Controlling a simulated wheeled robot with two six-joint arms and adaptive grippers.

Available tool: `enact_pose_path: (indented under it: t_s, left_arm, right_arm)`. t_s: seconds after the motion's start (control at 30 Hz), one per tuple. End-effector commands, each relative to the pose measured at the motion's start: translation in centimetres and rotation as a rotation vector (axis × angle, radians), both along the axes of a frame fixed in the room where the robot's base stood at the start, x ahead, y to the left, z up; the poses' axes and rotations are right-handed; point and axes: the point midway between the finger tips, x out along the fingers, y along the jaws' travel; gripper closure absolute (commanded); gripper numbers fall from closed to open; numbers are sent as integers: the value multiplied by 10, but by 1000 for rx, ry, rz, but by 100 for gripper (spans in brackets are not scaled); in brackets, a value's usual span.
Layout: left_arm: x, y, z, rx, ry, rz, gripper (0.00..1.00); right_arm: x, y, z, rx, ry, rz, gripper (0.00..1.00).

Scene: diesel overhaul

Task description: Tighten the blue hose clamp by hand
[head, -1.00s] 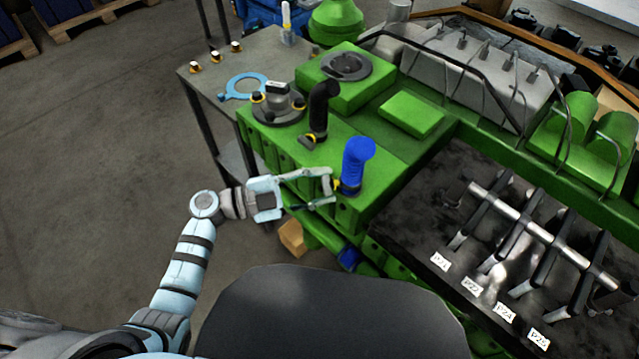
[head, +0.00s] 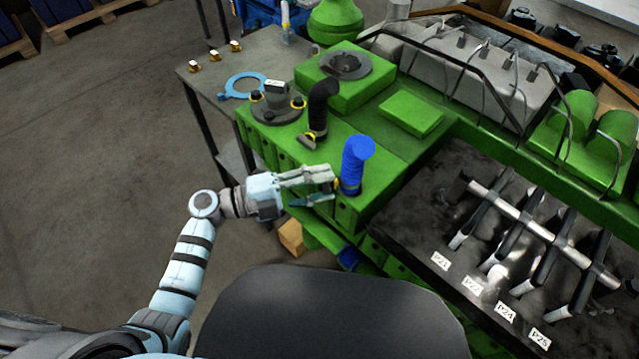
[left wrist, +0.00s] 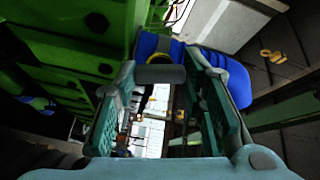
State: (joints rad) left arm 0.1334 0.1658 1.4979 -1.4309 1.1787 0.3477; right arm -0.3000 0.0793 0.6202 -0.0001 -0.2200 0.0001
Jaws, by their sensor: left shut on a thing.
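The blue hose (head: 355,165) stands upright on the green engine block, its top bent over. A yellow part, likely of its clamp, shows low on the hose beside my fingertips. In the left wrist view the blue hose (left wrist: 222,75) is beyond the fingers, with a yellow part (left wrist: 181,57) by it. My left gripper (head: 331,186) reaches in from the left at the hose's base. In the left wrist view it is shut on a dark grey cylindrical piece (left wrist: 160,74), which looks like the clamp's screw or knob. The rest of the clamp is mostly hidden. My right gripper is out of view.
A black hose (head: 322,105) with its own clamp (head: 307,141) stands just behind. A blue ring (head: 245,86) and small yellow-based parts lie on the grey table (head: 207,83). A dark tray (head: 420,235) with labelled parts is at right.

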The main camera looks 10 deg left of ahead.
Motion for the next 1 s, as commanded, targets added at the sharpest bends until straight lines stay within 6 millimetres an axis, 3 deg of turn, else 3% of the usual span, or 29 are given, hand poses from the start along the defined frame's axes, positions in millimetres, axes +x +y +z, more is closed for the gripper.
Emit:
enact_pose_path:
  t_s: [0.37,0.4,0.5,0.83,1.0]
  left_arm:
    - [0,0,-1,4,-3,-1,90]
    - [0,0,-1,4,-3,-1,58]
    - [0,0,-1,3,-3,-1,42]
    - [-1,2,-1,3,-3,1,42]
    - [-12,29,-2,9,-1,1,42]
  right_arm:
    - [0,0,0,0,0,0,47]
    - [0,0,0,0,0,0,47]
    - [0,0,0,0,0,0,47]
    - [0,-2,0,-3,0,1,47]
    - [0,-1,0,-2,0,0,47]
